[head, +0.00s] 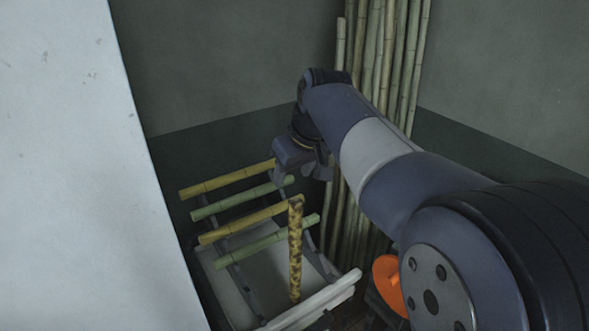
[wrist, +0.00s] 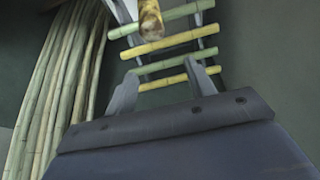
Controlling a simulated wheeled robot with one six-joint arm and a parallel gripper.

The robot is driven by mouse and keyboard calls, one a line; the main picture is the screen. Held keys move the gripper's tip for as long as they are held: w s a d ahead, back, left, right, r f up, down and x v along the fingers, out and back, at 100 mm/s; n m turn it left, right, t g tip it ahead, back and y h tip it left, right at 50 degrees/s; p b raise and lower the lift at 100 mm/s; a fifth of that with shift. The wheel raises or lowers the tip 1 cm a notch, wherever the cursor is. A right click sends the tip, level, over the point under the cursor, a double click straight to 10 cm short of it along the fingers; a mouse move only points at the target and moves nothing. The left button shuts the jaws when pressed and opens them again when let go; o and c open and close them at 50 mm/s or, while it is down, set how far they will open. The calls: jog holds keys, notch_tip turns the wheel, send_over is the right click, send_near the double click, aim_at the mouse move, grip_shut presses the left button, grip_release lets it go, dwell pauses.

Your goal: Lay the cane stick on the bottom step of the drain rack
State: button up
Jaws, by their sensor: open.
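The drain rack (head: 228,273) stands low in the corner in the head view, with yellow and green sticks lying across its steps. A mottled yellow-brown cane stick (head: 295,255) stands steeply at the rack's right front, its top near a yellow stick's end. In the wrist view its round end (wrist: 151,22) faces me, beyond my fingers. My gripper (head: 306,176) is open above the rack's back right, apart from the mottled stick. In the wrist view a yellow stick (wrist: 165,83) shows between the open fingers (wrist: 163,80); I cannot tell how far below it lies. The mottled stick's lower support is unclear.
Tall cane poles (head: 385,60) lean in the corner behind my arm, and at left in the wrist view (wrist: 65,85). A pale tray or pipes (head: 318,301) lie at the rack's front. An orange part (head: 386,284) is beside my arm. A white panel (head: 75,170) blocks the left.

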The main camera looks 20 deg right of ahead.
jog(key=shift+r+p, duration=0.4)
jog(key=shift+r, duration=0.2)
jog(key=v, duration=1.2)
jog(key=b+x, duration=0.1)
jog(key=x, duration=1.2)
jog(key=shift+s+f, duration=0.15)
jog(key=shift+f, duration=0.1)
jog(key=shift+r, duration=0.3)
jog(key=shift+r+p, duration=0.1)
jog(key=shift+p, duration=0.2)
